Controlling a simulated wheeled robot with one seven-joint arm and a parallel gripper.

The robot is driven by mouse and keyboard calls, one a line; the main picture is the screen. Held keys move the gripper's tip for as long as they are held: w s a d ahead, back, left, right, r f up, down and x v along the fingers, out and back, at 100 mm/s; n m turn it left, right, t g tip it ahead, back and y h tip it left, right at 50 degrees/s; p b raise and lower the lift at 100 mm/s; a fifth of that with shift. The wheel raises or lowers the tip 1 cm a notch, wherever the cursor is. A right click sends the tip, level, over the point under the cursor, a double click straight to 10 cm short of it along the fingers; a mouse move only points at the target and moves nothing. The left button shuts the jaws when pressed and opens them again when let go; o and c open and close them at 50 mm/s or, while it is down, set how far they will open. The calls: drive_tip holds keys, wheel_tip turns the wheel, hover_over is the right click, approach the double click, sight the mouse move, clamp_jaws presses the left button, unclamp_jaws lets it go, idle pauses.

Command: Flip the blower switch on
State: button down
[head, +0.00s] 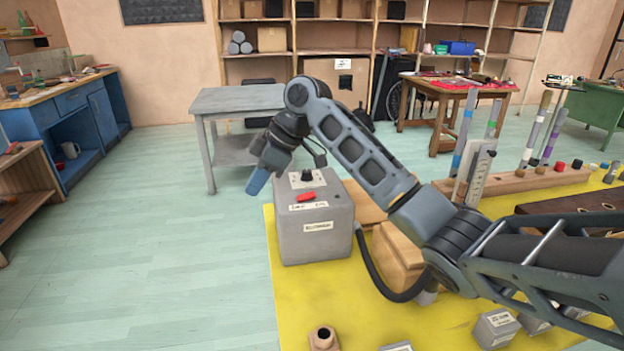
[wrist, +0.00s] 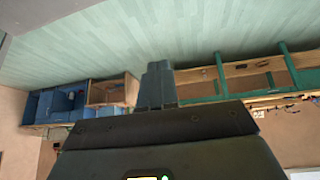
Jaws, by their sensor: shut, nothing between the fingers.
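The blower is a grey box (head: 313,243) with labels on its front, standing on the yellow surface in the middle of the head view. A red rocker switch (head: 306,197) sits on its sloped upper face, with a black knob (head: 306,177) behind it. I cannot tell which way the switch is tipped. My gripper (head: 256,184) is shut and empty, its blue-grey fingers pointing down, left of the switch and apart from it in the picture. In the wrist view the closed fingers (wrist: 157,82) show against the floor and furniture; the blower and switch are not in that view.
A black hose (head: 373,268) curves from the blower's right side. A wooden block (head: 398,262) stands right of it, and a wooden rack with upright tubes (head: 515,181) farther right. A grey table (head: 240,100) stands behind. Floor left of the yellow surface (head: 300,300) is clear.

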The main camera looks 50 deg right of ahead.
drive_tip(key=s+d+r+n+g+h, duration=0.1)
drive_tip(key=s+d+r+g+h, duration=0.1)
drive_tip(key=d+r, duration=0.9)
drive_tip(key=s+d+g, duration=0.1)
drive_tip(key=s+d, duration=0.1)
drive_tip(key=shift+s+d+h, duration=0.2)
drive_tip(key=shift+s+h, duration=0.2)
drive_tip(key=p, duration=0.1)
hover_over(309, 194)
wheel_tip(309, 194, down, 10)
drive_tip(key=shift+f, duration=0.1)
drive_tip(key=f, duration=0.3)
drive_tip(key=shift+s+d+p, duration=0.2)
drive_tip(key=shift+d+p, duration=0.05)
drive_tip(key=shift+p, duration=0.15)
drive_tip(key=shift+f, duration=0.35)
drive_tip(key=shift+d, duration=0.1)
